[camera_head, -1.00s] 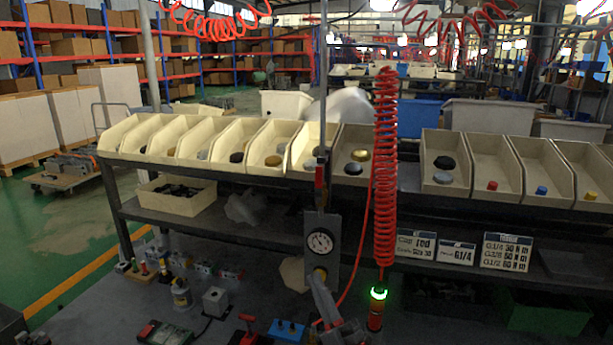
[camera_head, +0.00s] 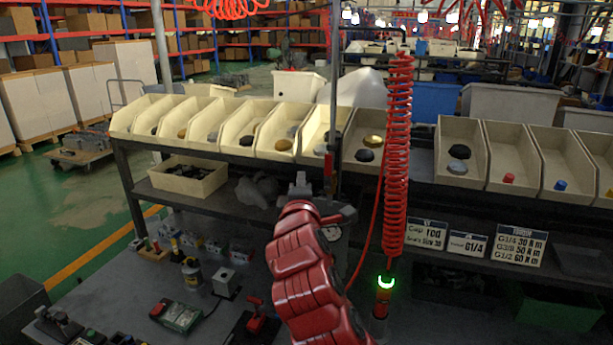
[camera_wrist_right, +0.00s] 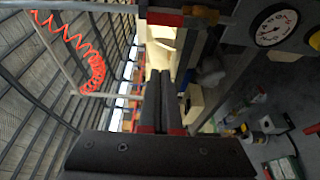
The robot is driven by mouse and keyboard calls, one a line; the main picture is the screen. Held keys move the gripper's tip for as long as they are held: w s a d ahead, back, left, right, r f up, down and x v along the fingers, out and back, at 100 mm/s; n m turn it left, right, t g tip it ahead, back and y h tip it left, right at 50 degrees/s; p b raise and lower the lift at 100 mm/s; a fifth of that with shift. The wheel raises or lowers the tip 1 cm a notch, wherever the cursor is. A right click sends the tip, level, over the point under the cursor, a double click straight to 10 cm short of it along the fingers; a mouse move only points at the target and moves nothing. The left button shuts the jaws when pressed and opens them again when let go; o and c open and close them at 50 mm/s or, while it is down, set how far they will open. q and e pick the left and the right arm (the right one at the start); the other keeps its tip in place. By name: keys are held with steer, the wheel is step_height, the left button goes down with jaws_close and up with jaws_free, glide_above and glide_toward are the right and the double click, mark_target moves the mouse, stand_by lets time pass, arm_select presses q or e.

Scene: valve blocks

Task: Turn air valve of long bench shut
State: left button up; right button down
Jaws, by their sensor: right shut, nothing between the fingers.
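The air valve shows as a small upright red lever (camera_head: 329,165) on the thin vertical pipe at the middle of the bench. A red lever part (camera_wrist_right: 165,18) also shows at the top of the right wrist view, above the fingertips. The pressure gauge (camera_wrist_right: 275,27) is beside it; in the head view my red right arm mostly hides the gauge. My right gripper (camera_head: 300,186) is just left of the lever and slightly lower. Its fingers (camera_wrist_right: 160,88) are shut and empty, apparently apart from the lever. My left gripper is out of view.
A red coiled hose (camera_head: 397,150) hangs right of the pipe, with a green-lit tool (camera_head: 383,298) below. Cream bins (camera_head: 238,125) line the bench shelf (camera_head: 230,153) behind. Small fixtures, including a grey block (camera_head: 226,280), stand on the grey worktop (camera_head: 110,285).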

mark_target(328, 173)
steer(key=w+d+p, duration=0.3)
steer(key=w+p, duration=0.2)
steer(key=w, duration=0.2)
steer(key=shift+d+p, duration=0.25)
steer(key=shift+p, duration=0.05)
stand_by(0.3)
